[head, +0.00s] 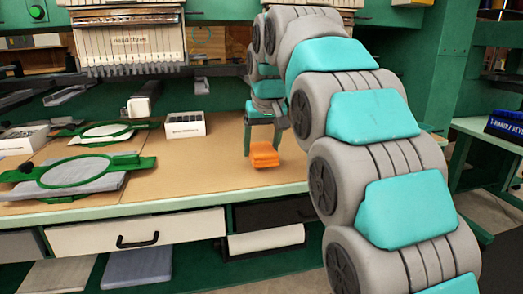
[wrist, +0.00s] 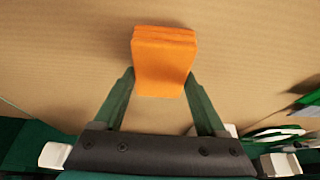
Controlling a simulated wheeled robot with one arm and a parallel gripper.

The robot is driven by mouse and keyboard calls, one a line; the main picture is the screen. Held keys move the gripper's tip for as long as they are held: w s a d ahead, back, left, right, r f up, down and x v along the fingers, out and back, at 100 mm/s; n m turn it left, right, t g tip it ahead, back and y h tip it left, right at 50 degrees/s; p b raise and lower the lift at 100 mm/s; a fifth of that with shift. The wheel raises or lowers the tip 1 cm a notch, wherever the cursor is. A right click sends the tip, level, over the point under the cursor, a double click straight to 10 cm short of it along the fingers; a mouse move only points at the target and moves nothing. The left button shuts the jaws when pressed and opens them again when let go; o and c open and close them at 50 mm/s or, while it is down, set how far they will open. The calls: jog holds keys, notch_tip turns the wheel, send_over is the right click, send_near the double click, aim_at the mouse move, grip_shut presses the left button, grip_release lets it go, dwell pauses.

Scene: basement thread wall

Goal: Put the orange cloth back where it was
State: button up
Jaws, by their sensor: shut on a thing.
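The orange cloth (head: 264,155) is a small folded stack. My gripper (head: 262,147) points down over the front part of the brown worktop (head: 205,172), with its green fingers on either side of the cloth. In the wrist view the cloth (wrist: 164,60) sits between the two fingertips of my gripper (wrist: 160,77), which is shut on it. Whether the cloth touches the worktop or hangs just above it, I cannot tell. The far side of the cloth is hidden.
Green embroidery hoops (head: 78,172) with grey fabric lie on the worktop's left. A small white box (head: 184,124) stands behind, left of my gripper. Embroidery machine heads (head: 130,45) hang above the back. Worktop between the hoops and the cloth is clear.

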aim_at(265, 153)
jog(key=shift+f, duration=0.65)
jog(key=shift+f, duration=0.15)
jog(key=o, duration=1.2)
jog(key=shift+o, duration=0.2)
jog(key=shift+r, duration=0.5)
jog(key=v, duration=0.8)
jog(key=shift+s+r, duration=0.2)
jog(key=shift+r, duration=0.15)
jog(key=shift+p+v, duration=1.05)
jog(key=shift+v, duration=0.3)
jog(key=shift+s+d+f, duration=0.1)
